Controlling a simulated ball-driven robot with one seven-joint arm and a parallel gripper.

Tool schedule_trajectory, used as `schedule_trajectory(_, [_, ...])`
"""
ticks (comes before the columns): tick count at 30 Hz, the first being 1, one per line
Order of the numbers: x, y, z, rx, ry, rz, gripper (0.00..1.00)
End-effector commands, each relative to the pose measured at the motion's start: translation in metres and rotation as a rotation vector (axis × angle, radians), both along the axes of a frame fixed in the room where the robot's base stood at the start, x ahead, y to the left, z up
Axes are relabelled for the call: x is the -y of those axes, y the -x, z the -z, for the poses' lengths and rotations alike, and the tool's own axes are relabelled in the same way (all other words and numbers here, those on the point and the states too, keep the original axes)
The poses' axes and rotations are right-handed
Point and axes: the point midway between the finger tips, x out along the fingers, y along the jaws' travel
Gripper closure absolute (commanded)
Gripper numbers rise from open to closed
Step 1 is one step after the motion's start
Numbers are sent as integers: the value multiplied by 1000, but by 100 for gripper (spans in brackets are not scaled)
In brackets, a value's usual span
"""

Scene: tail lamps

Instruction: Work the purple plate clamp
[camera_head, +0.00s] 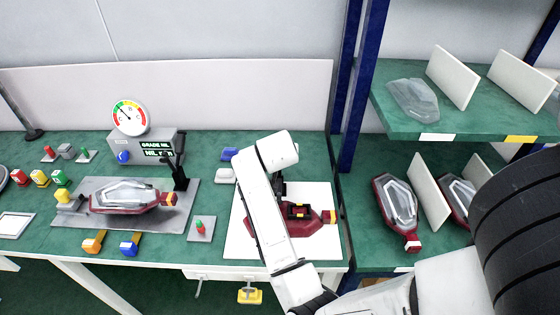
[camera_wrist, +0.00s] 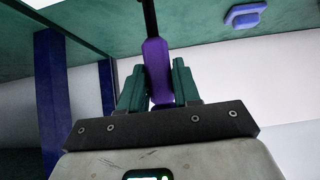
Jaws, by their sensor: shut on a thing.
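In the wrist view, the purple clamp handle (camera_wrist: 156,52) sits between the two green fingers of my gripper (camera_wrist: 158,84), which is shut on it. A black rod (camera_wrist: 149,16) runs from the handle's far end to the top edge. In the head view, my arm crosses in front of the white plate (camera_head: 240,245), and the purple handle and my fingertips are hidden there. A dark red tail lamp (camera_head: 318,229) lies on this plate, partly behind my arm, with black and yellow parts on top.
A second fixture plate (camera_head: 70,217) at left holds another lamp (camera_head: 110,197) beside a black upright clamp (camera_head: 179,178). A gauge (camera_head: 130,117) stands behind it. Blue (camera_head: 230,154) and white blocks lie left of my arm. A shelf post (camera_head: 364,80) and lamp racks stand close at right.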

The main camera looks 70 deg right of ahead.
Motion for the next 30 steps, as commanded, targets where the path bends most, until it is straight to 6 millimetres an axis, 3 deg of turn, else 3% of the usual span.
schedule_trajectory(23, [-4, 1, -1, 39, 96, -2, 100])
schedule_trajectory(24, [-4, 1, -1, 39, 96, -2, 65])
schedule_trajectory(30, [-4, 1, -1, 39, 95, -1, 47])
